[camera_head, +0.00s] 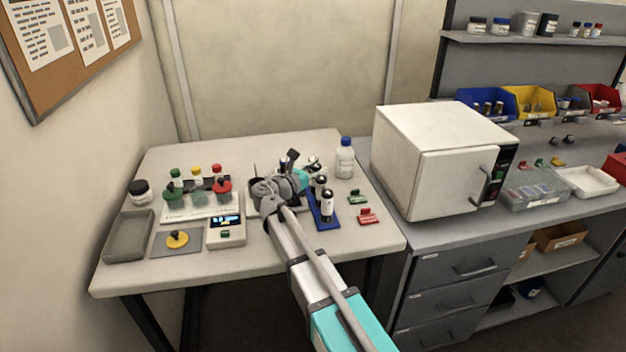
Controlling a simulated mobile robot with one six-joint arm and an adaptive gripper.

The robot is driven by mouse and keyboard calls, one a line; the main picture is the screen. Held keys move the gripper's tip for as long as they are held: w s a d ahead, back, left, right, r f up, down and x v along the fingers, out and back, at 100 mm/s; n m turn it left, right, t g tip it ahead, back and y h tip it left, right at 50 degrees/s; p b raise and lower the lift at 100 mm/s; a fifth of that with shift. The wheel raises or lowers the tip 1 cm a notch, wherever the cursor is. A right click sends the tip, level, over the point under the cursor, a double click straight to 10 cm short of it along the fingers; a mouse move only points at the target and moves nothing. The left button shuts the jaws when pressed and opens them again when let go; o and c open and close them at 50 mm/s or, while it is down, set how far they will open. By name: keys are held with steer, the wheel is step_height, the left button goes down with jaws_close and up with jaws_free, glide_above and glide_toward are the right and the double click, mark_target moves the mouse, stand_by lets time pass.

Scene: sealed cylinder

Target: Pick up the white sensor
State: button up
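My gripper (292,178) is over the middle of the light table (335,243), above a dark shallow tray (257,200). The gripper and wrist hide most of the tray and what lies in it. I cannot see the fingertips clearly or tell whether they hold anything. Small white-and-dark parts (314,163) show just behind the gripper, too small to name. I cannot single out a white sensor with certainty. A whitish device with a lit blue display (226,229) stands at the table's front, left of my arm and apart from the gripper.
A blue rack (325,222) with dark-and-white cylinders stands close right of my gripper. Left are a colored-knob stand (200,208) and grey bin (128,236). A white oven (435,160) bounds the right.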

jaws_close()
steer(key=shift+r, duration=0.1)
step_height(320, 180, up, 10)
steer(key=p, duration=1)
stand_by(0.7)
